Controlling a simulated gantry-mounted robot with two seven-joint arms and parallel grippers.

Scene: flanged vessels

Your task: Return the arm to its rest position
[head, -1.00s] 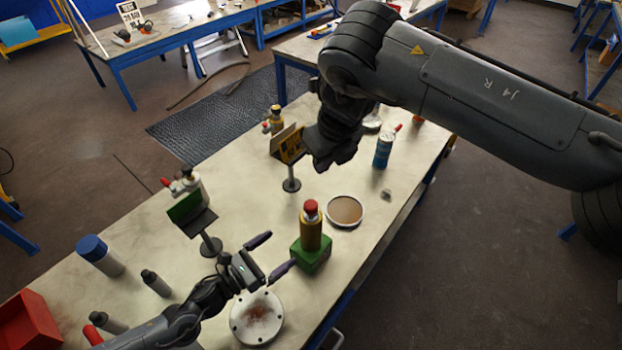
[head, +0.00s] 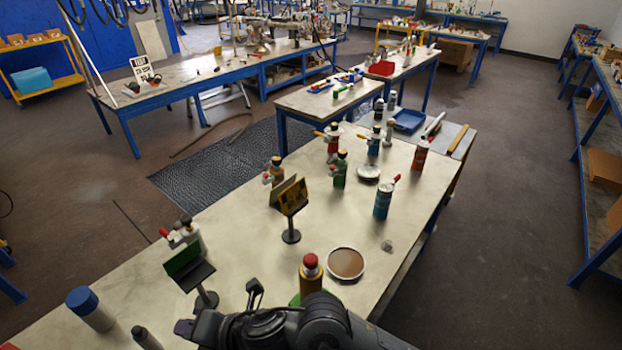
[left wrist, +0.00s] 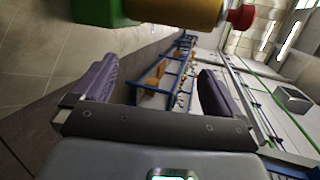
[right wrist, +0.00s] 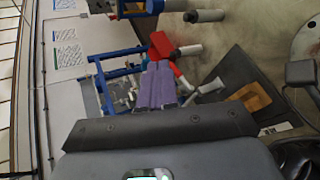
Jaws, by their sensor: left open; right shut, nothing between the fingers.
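My right arm reaches in from the bottom right of the head view, low over the near part of the bench. Its gripper (head: 184,328) points left, below the green sign stand (head: 190,265). In the right wrist view the purple fingers (right wrist: 156,88) are together with nothing between them.
A round dish (head: 345,264), a blue bottle (head: 383,198) and a yellow sign stand (head: 291,208) stand on the bench. A blue-capped cylinder (head: 92,308) stands at the near left. Several bottles crowd the far end. The floor right of the bench is clear.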

